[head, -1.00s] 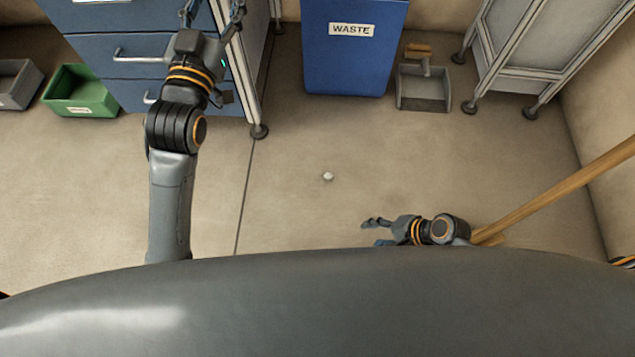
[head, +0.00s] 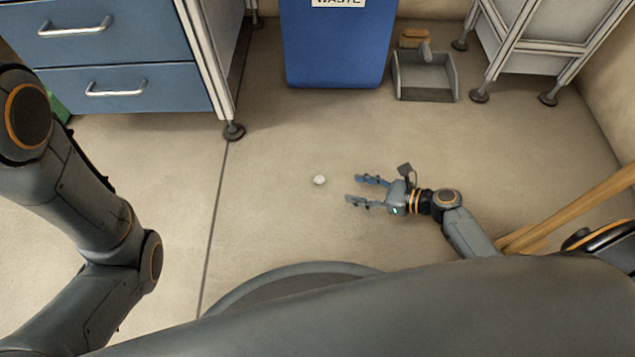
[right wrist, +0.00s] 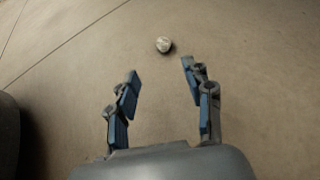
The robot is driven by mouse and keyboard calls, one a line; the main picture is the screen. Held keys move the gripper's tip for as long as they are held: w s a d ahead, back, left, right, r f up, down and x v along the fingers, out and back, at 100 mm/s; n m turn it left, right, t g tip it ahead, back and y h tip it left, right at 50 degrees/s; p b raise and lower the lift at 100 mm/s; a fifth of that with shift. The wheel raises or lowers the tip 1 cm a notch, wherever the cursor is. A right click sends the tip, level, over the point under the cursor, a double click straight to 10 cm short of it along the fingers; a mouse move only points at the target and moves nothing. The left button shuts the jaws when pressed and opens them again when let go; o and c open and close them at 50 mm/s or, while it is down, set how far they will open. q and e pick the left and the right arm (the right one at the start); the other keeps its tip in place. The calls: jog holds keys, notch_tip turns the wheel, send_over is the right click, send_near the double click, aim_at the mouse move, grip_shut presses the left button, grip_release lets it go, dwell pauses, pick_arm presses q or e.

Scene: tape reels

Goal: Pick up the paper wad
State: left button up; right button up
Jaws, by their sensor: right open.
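The paper wad (head: 319,180) is a small whitish lump on the bare floor near the middle of the head view. It also shows in the right wrist view (right wrist: 164,45), ahead of the fingertips and roughly in line with the gap between them. My right gripper (head: 356,189) is open and empty, low over the floor just to the right of the wad, with its fingers pointing left toward it. The fingers are apart from the wad. My left arm shows at the left edge of the head view, but its gripper is out of the picture.
A blue waste bin (head: 337,45) stands at the back, with a grey dustpan (head: 424,78) to its right. A blue drawer cabinet (head: 130,88) is at the back left. A wooden handle (head: 590,205) leans at the right. The floor around the wad is clear.

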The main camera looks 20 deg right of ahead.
aim_at(324, 180)
jog(key=b+x, duration=0.2)
jog(key=x, duration=0.3)
jog(key=shift+f, duration=0.2)
jog(key=b+x, duration=0.4)
jog(key=shift+w+d+f, duration=0.2)
jog(key=shift+w+f, duration=0.05)
jog(key=shift+w, duration=0.05)
jog(key=shift+w+a+b, duration=0.35)
jog(key=shift+a+b, duration=0.05)
jog(key=shift+c, duration=0.4)
jog(key=c, duration=0.7)
